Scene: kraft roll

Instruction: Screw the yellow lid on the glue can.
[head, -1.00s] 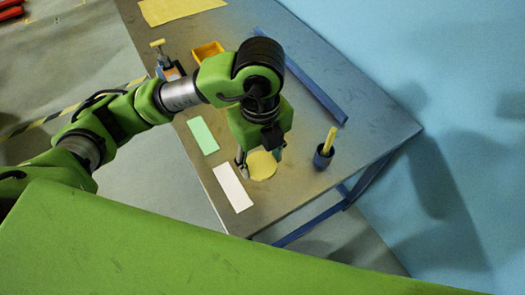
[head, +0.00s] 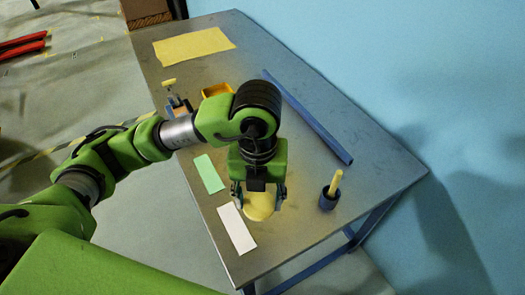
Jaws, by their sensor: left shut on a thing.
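A round, pale yellow lid (head: 260,210) shows in the head view near the front corner of the metal table. My left gripper (head: 259,197) points down over it, with one finger on each side, and is shut on it. I cannot make out a glue can; anything under the lid is hidden by the lid and the gripper, so I cannot tell whether the lid rests on a can. My right gripper is not in view.
The metal table (head: 300,215) also holds a white card (head: 237,229), a green card (head: 209,174), a dark blue cup (head: 327,201) with a yellow stick, a blue bar (head: 308,118), an orange bin (head: 217,89) and a yellow sheet (head: 193,47). The table's right part is clear.

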